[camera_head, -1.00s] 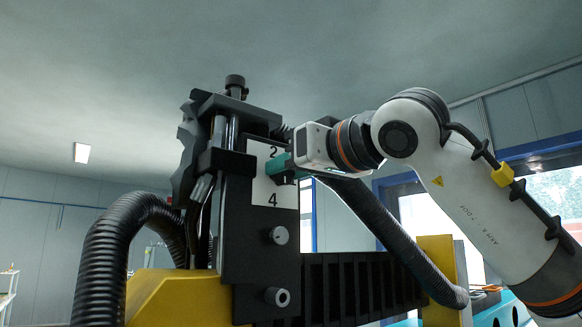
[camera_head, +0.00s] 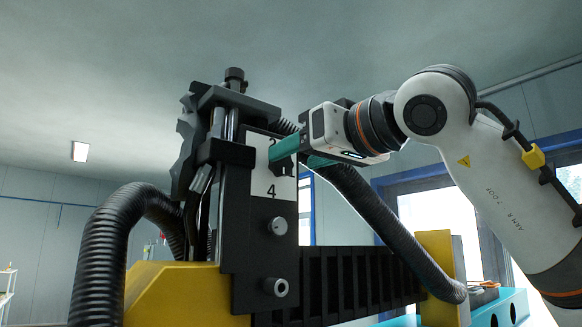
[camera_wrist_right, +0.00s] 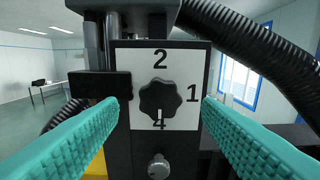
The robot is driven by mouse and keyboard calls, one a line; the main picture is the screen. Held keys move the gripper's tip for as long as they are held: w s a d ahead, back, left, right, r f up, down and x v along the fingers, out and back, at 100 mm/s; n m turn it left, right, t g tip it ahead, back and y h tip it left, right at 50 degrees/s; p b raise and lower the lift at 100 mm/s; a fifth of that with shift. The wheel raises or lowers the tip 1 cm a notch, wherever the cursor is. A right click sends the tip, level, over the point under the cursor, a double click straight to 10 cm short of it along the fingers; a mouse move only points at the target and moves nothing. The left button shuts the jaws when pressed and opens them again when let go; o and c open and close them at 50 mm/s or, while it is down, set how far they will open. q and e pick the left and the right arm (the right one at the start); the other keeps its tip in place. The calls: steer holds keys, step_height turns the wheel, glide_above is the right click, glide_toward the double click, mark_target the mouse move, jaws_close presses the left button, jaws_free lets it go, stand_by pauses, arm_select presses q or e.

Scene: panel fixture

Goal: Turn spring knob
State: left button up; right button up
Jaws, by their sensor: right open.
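The spring knob (camera_wrist_right: 160,98) is a black lobed knob on a white dial plate (camera_wrist_right: 198,62) marked 2, 1 and 4, on the front of a black panel. My right gripper (camera_head: 278,158) has teal padded fingers. In the right wrist view its fingers (camera_wrist_right: 162,112) are spread wide on either side of the knob, apart from it and holding nothing. My left gripper is not in view.
Two grey round knobs, an upper one (camera_head: 277,226) and a lower one (camera_head: 276,287), stick out below the plate. Black ribbed hoses (camera_head: 110,250) arch at the left and behind my right arm. A yellow block (camera_head: 178,293) stands at the lower left.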

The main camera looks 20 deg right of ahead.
steer(key=b+v, duration=0.2)
steer(key=v, duration=0.7)
steer(key=shift+b, duration=0.3)
